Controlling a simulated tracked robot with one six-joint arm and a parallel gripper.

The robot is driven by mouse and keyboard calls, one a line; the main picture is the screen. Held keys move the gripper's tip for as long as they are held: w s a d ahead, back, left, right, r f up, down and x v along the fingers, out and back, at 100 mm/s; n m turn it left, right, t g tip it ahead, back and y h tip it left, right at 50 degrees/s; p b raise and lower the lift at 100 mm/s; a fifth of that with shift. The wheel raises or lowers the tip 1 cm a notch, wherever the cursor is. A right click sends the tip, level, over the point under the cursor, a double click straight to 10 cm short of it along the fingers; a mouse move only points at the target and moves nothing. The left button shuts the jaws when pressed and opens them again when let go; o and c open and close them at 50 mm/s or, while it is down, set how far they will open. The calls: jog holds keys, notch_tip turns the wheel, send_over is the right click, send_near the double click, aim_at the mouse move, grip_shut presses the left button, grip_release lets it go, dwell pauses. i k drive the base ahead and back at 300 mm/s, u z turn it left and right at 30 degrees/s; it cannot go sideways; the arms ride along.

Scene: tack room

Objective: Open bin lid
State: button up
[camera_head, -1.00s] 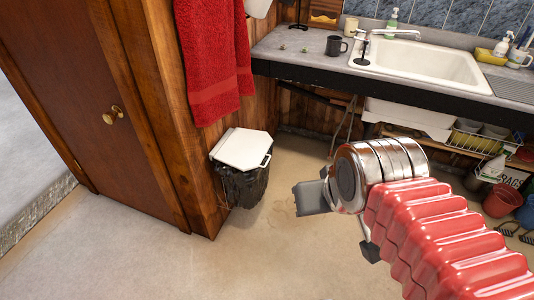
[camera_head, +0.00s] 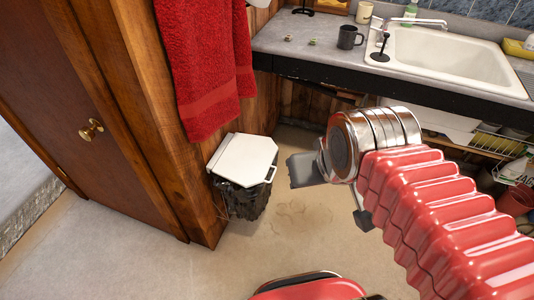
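The bin (camera_head: 245,200) stands on the floor against the wooden wall, below the red towel, with a dark bag showing under its lid. Its white lid (camera_head: 243,158) lies flat and closed, with a small handle loop (camera_head: 270,175) at its right front corner. My gripper (camera_head: 325,190) is to the right of the bin, apart from it. One grey finger points left toward the lid and another dark finger part shows lower down. The wrist hides part of the gripper, but the two finger parts are spread apart with nothing seen between them.
A red towel (camera_head: 205,70) hangs above the bin. A wooden door (camera_head: 75,110) with a brass knob is at left. The counter (camera_head: 300,55) with sink (camera_head: 450,55) and black mug (camera_head: 349,38) is at the back. The floor (camera_head: 150,255) in front is clear.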

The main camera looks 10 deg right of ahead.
aim_at(246, 161)
jog(key=i, duration=0.25)
jog(key=z, duration=0.05)
jog(key=k, duration=1.35)
jog(key=u, duration=0.3)
jog(key=i, duration=1.9)
jog(key=z, duration=0.65)
